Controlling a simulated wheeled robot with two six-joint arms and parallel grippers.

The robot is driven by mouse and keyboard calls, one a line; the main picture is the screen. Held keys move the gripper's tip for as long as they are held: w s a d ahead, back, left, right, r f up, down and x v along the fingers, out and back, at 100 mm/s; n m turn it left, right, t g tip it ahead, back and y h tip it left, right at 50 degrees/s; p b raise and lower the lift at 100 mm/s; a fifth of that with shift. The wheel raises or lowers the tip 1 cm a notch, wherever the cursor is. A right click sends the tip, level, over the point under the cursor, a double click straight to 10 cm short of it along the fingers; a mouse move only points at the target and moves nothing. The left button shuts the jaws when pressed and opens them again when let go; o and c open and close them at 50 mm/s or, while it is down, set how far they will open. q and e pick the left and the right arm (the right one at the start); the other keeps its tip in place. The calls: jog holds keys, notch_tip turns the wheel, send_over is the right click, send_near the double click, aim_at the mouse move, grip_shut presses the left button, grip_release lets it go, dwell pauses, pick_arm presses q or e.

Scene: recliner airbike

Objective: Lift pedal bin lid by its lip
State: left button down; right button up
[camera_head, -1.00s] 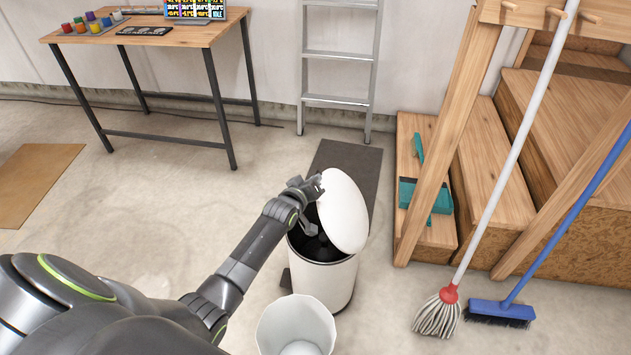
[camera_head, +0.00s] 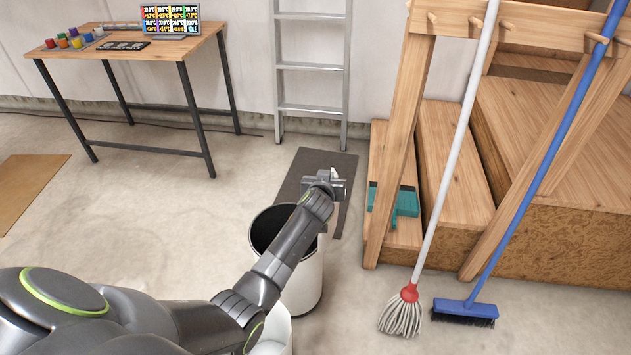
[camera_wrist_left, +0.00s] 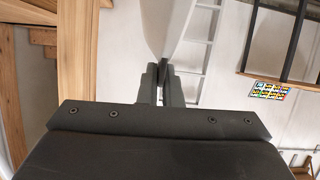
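The white pedal bin (camera_head: 305,285) stands on the floor in the head view, its round dark opening uncovered. My left arm crosses in front of the bin, and my left gripper (camera_head: 328,182) is above and beyond its far right rim. In the left wrist view the white lid (camera_wrist_left: 166,25) rises almost edge-on from between the close-set fingers of my left gripper (camera_wrist_left: 163,88), which look shut on its lip. In the head view the lid is mostly hidden behind my gripper and arm. My right gripper is not in view.
A white bucket (camera_head: 277,332) stands just in front of the bin, partly behind my arm. A dark mat (camera_head: 318,165) lies behind it. A teal dustpan (camera_head: 405,203), wooden steps (camera_head: 450,190), a mop (camera_head: 402,312) and a blue broom (camera_head: 465,308) are at the right.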

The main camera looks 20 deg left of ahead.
pick_arm(q)
jog(key=shift+d+f, duration=0.3)
jog(key=shift+d, duration=0.25)
jog(key=shift+w+d, duration=0.1)
jog(key=shift+d, duration=0.15)
jog(key=c, duration=1.7)
grip_release()
jog(key=shift+d, duration=0.1)
jog(key=shift+o, duration=0.4)
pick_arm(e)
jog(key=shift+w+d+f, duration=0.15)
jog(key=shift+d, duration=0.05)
